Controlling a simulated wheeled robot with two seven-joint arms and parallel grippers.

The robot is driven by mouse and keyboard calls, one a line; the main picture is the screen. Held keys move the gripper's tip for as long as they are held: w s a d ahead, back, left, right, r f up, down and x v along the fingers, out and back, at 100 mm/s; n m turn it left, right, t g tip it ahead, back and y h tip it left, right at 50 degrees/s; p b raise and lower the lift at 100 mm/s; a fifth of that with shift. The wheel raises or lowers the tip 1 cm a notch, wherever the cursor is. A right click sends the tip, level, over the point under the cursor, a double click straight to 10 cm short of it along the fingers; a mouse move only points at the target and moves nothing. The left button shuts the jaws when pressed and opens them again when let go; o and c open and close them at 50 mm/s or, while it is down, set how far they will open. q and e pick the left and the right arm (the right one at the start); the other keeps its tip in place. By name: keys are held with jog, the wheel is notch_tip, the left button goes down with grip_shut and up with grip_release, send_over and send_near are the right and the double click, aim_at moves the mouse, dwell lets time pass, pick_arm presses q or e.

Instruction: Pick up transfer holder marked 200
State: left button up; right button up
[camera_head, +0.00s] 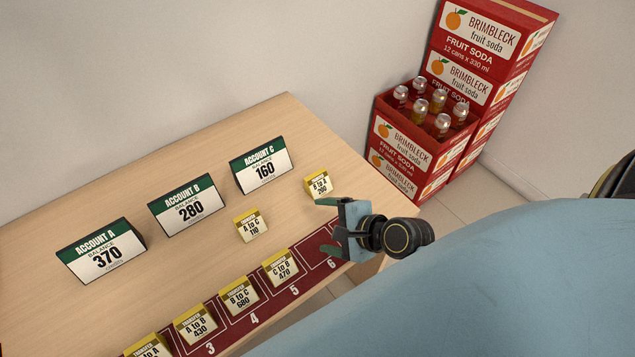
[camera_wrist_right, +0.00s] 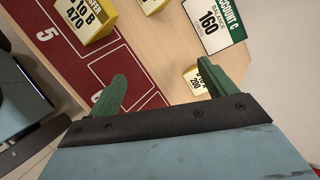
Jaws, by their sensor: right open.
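The transfer holder marked 200 (camera_head: 319,185) is a small yellow-topped block with a white face, standing on the wooden counter right of the Account C sign. In the right wrist view the holder (camera_wrist_right: 191,80) is partly hidden behind one finger. My right gripper (camera_head: 326,226) is open and empty, with green fingers. It is just in front of the holder, near the counter's right end, and does not hold it. In the right wrist view the open fingers (camera_wrist_right: 160,85) show with a gap between them. My left gripper is not in view.
Account signs A (camera_head: 102,252), B (camera_head: 187,206) and C (camera_head: 262,167) stand on the counter. A holder marked 110 (camera_head: 251,225) stands left of my gripper. A dark red numbered strip (camera_head: 316,264) carries several holders; slot 6 looks empty. Red soda crates (camera_head: 407,150) stand beyond the counter.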

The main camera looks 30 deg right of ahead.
aim_at(320, 183)
jog(key=w+d+m+t+h, duration=0.1)
jog(key=d+m, duration=0.1)
jog(key=m, duration=0.2)
jog(key=w+d+f+m+t+h, duration=0.1)
jog(key=d+m, duration=0.1)
jog(key=m, duration=0.3)
jog(key=w+d+m+t, duration=0.1)
jog(key=d+m, duration=0.1)
jog(key=m, duration=0.2)
jog(key=shift+d+f+m+t+h, duration=0.25)
jog(key=shift+m+t+h, duration=0.05)
jog(key=shift+t+h, duration=0.1)
jog(key=shift+d+f+m, duration=0.1)
jog(key=shift+d+m, duration=0.25)
jog(key=shift+m, duration=0.25)
jog(key=shift+m+h, duration=0.3)
jog(key=b+x, duration=0.1)
jog(key=x, duration=0.6)
jog(key=shift+w+f, duration=0.15)
jog(key=shift+w, duration=0.25)
jog(key=x, duration=0.1)
jog(key=b+x, duration=0.1)
jog(key=x, duration=0.1)
jog(key=b+x, duration=0.1)
jog(key=x, duration=0.1)
jog(key=shift+w+r, duration=0.35)
jog(key=shift+w, duration=0.1)
jog(key=shift+c, duration=0.8)
jog(key=c, duration=0.9)
